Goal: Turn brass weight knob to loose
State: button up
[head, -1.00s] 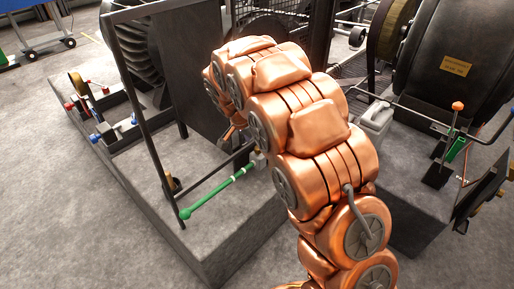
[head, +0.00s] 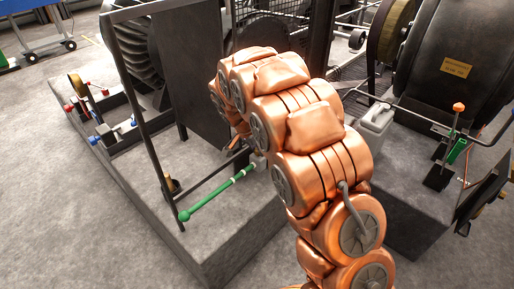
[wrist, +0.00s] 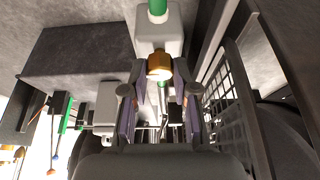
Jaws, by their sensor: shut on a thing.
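The brass knob (wrist: 160,62) is in the upper middle of the wrist view, below a pale block (wrist: 160,32) with a green end (wrist: 157,9) above it. My gripper (wrist: 159,80) has its two fingers on either side of the knob and is shut on it. In the head view a green rod (head: 218,194) with pale bands slopes up to the right towards my arm. My copper-coloured arm hides the knob and most of my gripper there. The knob's turn setting cannot be read.
A dark upright frame (head: 140,105) stands left of the rod on a grey plinth (head: 215,242). A large dark drum (head: 455,65) and an orange-topped lever (head: 457,107) are at the right. A mesh guard (wrist: 228,90) is close beside my gripper. Open floor lies at the front left.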

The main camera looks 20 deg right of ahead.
grip_shut()
